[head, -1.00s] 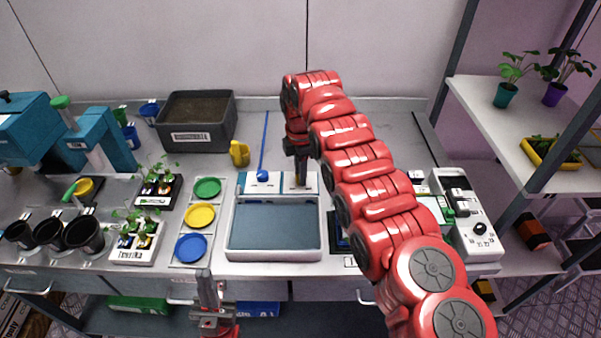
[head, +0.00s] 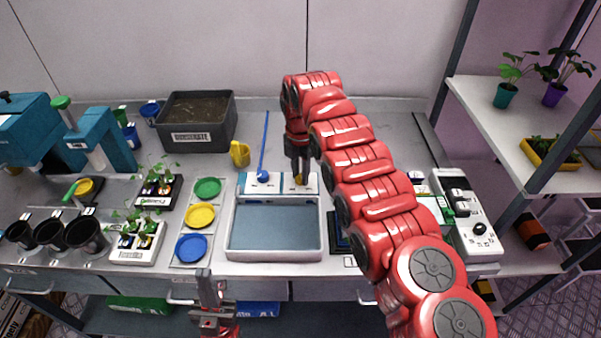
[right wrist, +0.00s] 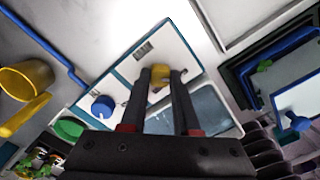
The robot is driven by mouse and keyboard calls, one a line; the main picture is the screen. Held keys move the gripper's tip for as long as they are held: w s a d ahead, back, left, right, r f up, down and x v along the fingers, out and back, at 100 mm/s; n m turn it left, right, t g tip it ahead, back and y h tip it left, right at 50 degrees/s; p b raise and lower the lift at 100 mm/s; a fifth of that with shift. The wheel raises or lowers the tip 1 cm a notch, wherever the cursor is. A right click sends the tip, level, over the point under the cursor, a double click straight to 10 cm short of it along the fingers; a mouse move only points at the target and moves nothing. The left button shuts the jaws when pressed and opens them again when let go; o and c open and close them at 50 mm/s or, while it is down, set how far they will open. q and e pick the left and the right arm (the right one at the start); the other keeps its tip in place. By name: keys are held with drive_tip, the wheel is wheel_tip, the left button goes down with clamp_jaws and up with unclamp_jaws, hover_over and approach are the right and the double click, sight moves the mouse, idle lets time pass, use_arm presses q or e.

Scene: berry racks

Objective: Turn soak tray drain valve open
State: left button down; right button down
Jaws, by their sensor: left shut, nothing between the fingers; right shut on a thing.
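The soak tray (head: 233,240) is a white-rimmed basin with a grey-blue inside, at the middle front of the bench. A white and teal panel (head: 281,188) lies along its back edge. A yellow knob (head: 299,181) sits on the panel's right part, and a blue knob (head: 263,176) sits on its left part. My right gripper (head: 298,173) points down and is shut on the yellow knob. In the right wrist view the knob (right wrist: 159,73) shows between the fingertips, partly hidden. My left gripper (head: 211,290) is shut and empty, low in front of the bench edge.
A blue pipe (head: 265,137) runs back from the blue knob. A yellow can (head: 240,153) stands behind left. Coloured dishes (head: 200,215) lie left of the tray. A switch box (head: 465,218) stands to the right, beyond my right arm.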

sight(300, 177)
drive_tip(key=c, duration=0.6)
unclamp_jaws()
drive_tip(key=shift+c, duration=0.2)
drive_tip(key=shift+r, duration=0.1)
drive_tip(key=shift+r, duration=0.3)
wheel_tip(300, 177, up, 4)
drive_tip(key=shift+p, duration=0.65)
wheel_tip(300, 177, up, 13)
drive_tip(key=p, duration=1.2)
drive_tip(key=shift+f+p, duration=0.15)
drive_tip(key=shift+p, duration=0.2)
